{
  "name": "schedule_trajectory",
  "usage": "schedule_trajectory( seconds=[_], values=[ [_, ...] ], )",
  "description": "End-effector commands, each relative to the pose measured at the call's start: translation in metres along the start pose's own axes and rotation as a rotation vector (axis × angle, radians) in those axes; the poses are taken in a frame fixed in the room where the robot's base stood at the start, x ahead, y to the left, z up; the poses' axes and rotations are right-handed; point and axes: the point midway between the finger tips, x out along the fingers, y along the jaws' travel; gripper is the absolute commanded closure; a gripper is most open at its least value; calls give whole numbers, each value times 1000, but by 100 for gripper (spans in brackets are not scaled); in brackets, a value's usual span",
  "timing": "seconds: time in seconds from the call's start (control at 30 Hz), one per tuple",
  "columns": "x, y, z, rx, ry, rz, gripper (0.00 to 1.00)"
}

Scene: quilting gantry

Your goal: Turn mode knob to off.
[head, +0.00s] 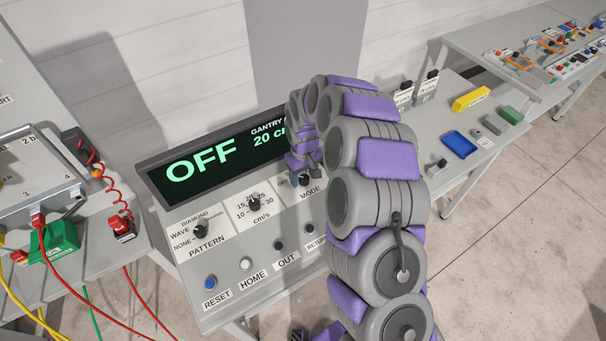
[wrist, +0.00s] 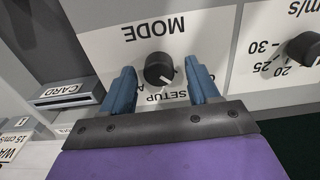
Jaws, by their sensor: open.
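The mode knob (wrist: 159,70) is a round black knob with a white pointer mark, on a white plate labelled MODE, upside down in the wrist view. The mark points toward the lower right there, near the SETUP label. My gripper (wrist: 161,68) is open, its two blue fingers on either side of the knob with gaps to both. In the head view the knob (head: 306,180) is partly hidden by my gripper (head: 303,166). The display (head: 201,164) reads OFF in large green letters. Some labels around the knob are covered by the fingers.
The speed knob (head: 254,204) and pattern knob (head: 200,232) sit left of the mode knob. A blue reset button (head: 210,283) and other buttons line the panel's front. A card slot (wrist: 70,93) lies beside the mode plate. Red cables (head: 96,295) hang at left.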

Motion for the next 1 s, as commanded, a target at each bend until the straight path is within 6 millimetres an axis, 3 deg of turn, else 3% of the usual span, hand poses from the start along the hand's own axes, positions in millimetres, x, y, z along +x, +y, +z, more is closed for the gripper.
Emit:
schedule_trajectory(
  seconds=[0.27, 0.8, 1.0],
  values=[
    [-10, 1, 0, 0, 2, 1, 40],
    [-124, 1, -2, 0, 5, 3, 40],
    [-156, 0, -2, 0, -1, 1, 40]
  ],
)
